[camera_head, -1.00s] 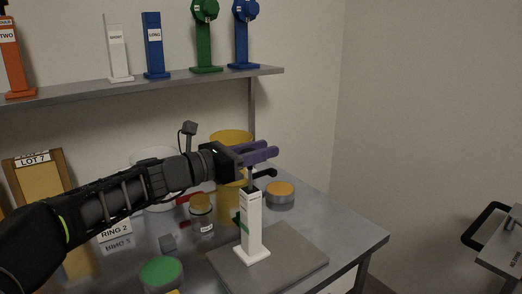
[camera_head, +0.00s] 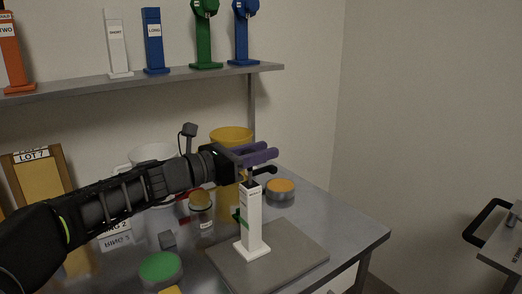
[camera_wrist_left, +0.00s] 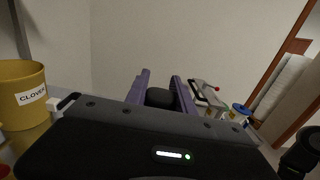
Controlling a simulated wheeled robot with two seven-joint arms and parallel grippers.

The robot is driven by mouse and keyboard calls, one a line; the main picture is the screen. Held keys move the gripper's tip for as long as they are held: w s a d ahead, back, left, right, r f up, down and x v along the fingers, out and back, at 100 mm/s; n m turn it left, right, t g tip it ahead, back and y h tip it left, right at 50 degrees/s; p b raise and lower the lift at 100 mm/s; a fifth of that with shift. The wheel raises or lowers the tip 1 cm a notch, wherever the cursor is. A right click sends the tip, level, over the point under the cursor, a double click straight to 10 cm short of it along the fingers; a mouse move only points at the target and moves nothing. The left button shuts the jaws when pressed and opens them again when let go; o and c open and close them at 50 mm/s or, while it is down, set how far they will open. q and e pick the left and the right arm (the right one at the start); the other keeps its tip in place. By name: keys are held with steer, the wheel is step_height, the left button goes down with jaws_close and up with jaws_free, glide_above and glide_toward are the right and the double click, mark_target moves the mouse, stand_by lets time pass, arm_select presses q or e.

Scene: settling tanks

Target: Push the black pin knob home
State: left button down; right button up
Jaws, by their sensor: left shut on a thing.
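A white upright post (camera_head: 252,222) with a small label and a square foot stands on a grey plate (camera_head: 300,262) on the bench. A short dark pin (camera_head: 249,184) shows at its top. My left gripper (camera_head: 265,153) is directly above the post, its purple fingers pointing right. In the left wrist view the black knob (camera_wrist_left: 160,98) sits between the two purple fingers, which are shut on it. In the head view the fingers and gripper body hide most of the knob. My right gripper is not in view.
A yellow tub (camera_head: 232,137) and an orange-topped tin (camera_head: 280,191) stand behind the post. A lidded jar (camera_head: 201,212) and a green-topped tin (camera_head: 160,268) are to its left. A shelf (camera_head: 150,79) with several stands runs above. The plate's right part is clear.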

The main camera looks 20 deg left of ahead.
arm_select(q)
step_height(320, 180, down, 4)
steer(key=shift+r+b, duration=0.1)
steer(key=shift+b, duration=0.7)
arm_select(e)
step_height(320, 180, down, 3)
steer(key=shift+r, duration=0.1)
arm_select(q)
steer(key=c, duration=1.1)
jaws_free()
steer(key=shift+o, duration=0.2)
steer(key=shift+a, duration=0.1)
steer(key=v, duration=0.7)
steer(key=shift+s+a, duration=0.15)
steer(key=shift+s, duration=0.1)
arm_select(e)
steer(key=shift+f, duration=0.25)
